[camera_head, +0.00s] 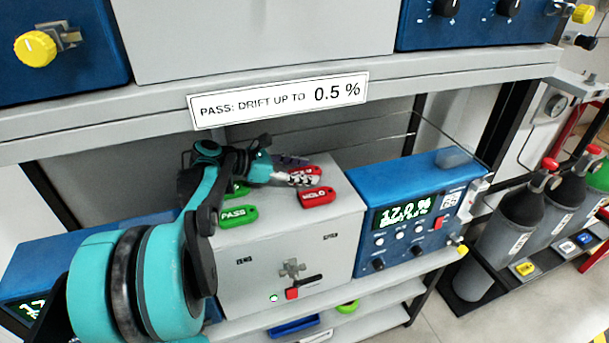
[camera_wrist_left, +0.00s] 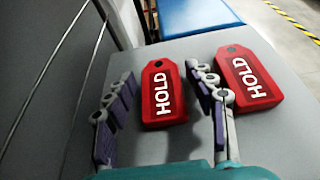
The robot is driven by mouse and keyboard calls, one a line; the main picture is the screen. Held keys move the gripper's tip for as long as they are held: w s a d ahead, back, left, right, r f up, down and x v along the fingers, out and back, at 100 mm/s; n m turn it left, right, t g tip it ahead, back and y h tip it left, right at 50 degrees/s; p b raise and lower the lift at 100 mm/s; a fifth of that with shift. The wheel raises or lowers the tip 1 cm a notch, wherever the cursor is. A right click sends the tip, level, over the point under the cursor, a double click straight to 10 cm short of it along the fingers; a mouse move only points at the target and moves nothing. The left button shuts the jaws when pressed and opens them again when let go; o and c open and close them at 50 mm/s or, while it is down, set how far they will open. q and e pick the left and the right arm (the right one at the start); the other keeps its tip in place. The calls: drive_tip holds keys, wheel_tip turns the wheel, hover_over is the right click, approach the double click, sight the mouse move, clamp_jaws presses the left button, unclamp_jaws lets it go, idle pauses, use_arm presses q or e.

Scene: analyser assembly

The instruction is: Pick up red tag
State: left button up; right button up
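Two red tags marked HOLD lie flat on the grey box's top. One red tag (camera_wrist_left: 163,92) lies between the spread fingers of my left gripper (camera_wrist_left: 160,78), apart from both as far as I can tell. In the head view this tag (camera_head: 307,169) is partly covered by a finger. The other red tag (camera_head: 318,198) lies nearer the box's front edge; in the left wrist view it is just right of the right finger (camera_wrist_left: 247,78). My left gripper (camera_head: 302,170) is open, low over the box top. My right gripper is not in view.
A green PASS tag (camera_head: 238,216) and another green tag (camera_head: 238,190) lie on the grey box (camera_head: 330,240), left of the red ones. A blue instrument (camera_head: 412,215) stands right of the box. A shelf beam (camera_head: 430,78) with a drift sign (camera_head: 280,100) runs above.

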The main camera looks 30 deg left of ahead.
sight(303, 172)
use_arm(q)
drive_tip(key=c, duration=0.7)
drive_tip(key=shift+r+p, duration=0.55)
drive_tip(key=shift+r, duration=0.05)
wheel_tip(303, 172, up, 3)
drive_tip(key=shift+f+p, duration=0.1)
drive_tip(key=shift+p, duration=1.1)
drive_tip(key=s+a, duration=0.7)
drive_tip(key=s, duration=0.2)
drive_tip(key=s+a, duration=0.4)
drive_tip(key=shift+s+a+f+p, duration=0.3)
drive_tip(key=shift+s+a, duration=0.05)
